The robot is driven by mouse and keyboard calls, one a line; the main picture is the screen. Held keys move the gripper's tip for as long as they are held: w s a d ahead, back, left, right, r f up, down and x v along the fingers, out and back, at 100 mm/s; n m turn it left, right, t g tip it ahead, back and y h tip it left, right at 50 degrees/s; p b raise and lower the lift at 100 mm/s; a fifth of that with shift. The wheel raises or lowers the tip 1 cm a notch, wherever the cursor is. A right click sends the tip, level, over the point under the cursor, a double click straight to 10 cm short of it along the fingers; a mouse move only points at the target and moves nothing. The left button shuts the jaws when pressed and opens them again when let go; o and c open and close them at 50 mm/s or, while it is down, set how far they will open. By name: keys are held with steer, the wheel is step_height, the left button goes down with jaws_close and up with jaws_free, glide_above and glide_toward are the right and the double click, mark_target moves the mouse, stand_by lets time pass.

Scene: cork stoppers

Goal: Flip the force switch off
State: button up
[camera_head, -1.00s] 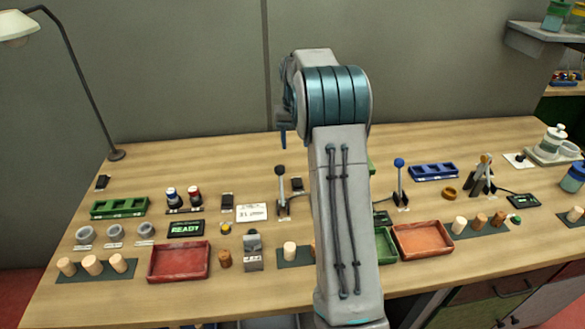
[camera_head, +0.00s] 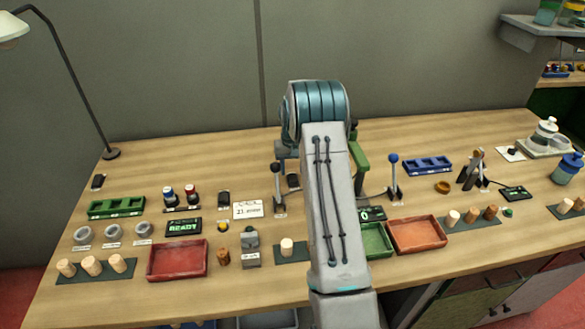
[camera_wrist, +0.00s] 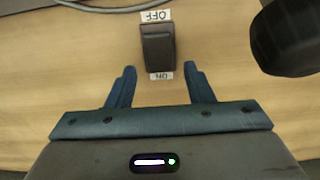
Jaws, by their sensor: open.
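A dark rocker switch (camera_wrist: 158,47) stands on the wooden table in the wrist view, with an OFF label (camera_wrist: 156,16) beyond it and an ON label (camera_wrist: 161,76) on its near side. Both labels read upside down. Which way the rocker is tilted I cannot tell. What looks like the same switch shows in the head view (camera_head: 293,181), beside my arm. My gripper (camera_wrist: 160,69) is open and empty, its blue fingers spread either side of the switch's near end, with no visible contact. In the head view my arm hides most of the gripper.
A lever with a black knob (camera_head: 278,168) stands close left of the switch; a dark rounded thing (camera_wrist: 287,36), likely its knob, shows close by in the wrist view. A white card (camera_head: 247,210) lies nearer. A blue-knobbed lever (camera_head: 393,176) stands right. The table behind is fairly clear.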

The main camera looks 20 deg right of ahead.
steer(key=shift+f, duration=0.6)
steer(key=c, duration=1)
steer(key=shift+f+b, duration=0.1)
steer(key=shift+b, duration=0.25)
steer(key=shift+t+b, duration=0.3)
steer(key=shift+b, duration=0.15)
steer(key=shift+s+t+b, duration=0.2)
steer(key=shift+t+b, duration=0.2)
steer(key=shift+b, duration=0.45)
steer(key=shift+r, duration=0.2)
